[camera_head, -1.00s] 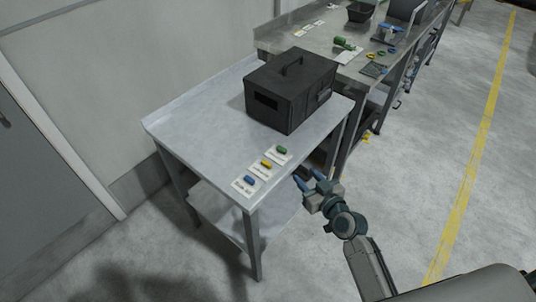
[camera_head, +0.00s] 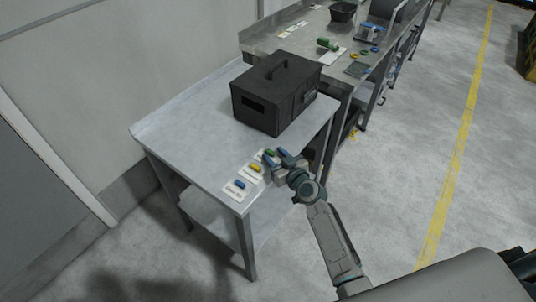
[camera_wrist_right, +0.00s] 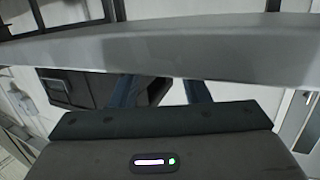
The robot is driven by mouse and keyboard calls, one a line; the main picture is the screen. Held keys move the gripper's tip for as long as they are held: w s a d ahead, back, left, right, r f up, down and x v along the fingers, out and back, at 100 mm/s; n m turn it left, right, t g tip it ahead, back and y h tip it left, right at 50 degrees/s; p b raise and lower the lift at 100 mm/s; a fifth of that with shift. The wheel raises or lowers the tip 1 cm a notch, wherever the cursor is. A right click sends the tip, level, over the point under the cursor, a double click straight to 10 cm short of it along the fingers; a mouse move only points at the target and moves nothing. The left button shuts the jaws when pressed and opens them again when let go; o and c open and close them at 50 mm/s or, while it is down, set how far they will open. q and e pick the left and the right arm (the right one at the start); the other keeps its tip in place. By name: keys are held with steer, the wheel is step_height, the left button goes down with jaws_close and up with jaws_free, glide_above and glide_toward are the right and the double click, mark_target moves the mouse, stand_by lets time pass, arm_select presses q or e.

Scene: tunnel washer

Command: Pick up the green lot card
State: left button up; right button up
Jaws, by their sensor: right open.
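The green lot card (camera_head: 270,152) lies on the near right corner of the small grey table (camera_head: 190,122), the farthest in a row of three cards with coloured pieces. My right gripper (camera_head: 277,156) is open, with its blue fingers at the table's right edge, overlapping part of the green card in the head view. I cannot tell whether it touches the card. In the right wrist view the two fingers (camera_wrist_right: 160,92) stand apart below a broad grey table edge, and no card shows there. My left gripper is not in view.
The yellow card (camera_head: 253,168) and blue card (camera_head: 238,185) lie nearer on the same table. A black case (camera_head: 270,100) with a handle stands behind the cards. A steel bench (camera_head: 300,45) with several small items adjoins beyond.

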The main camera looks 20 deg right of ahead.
jaws_close()
steer(key=shift+r, duration=0.1)
stand_by(0.4)
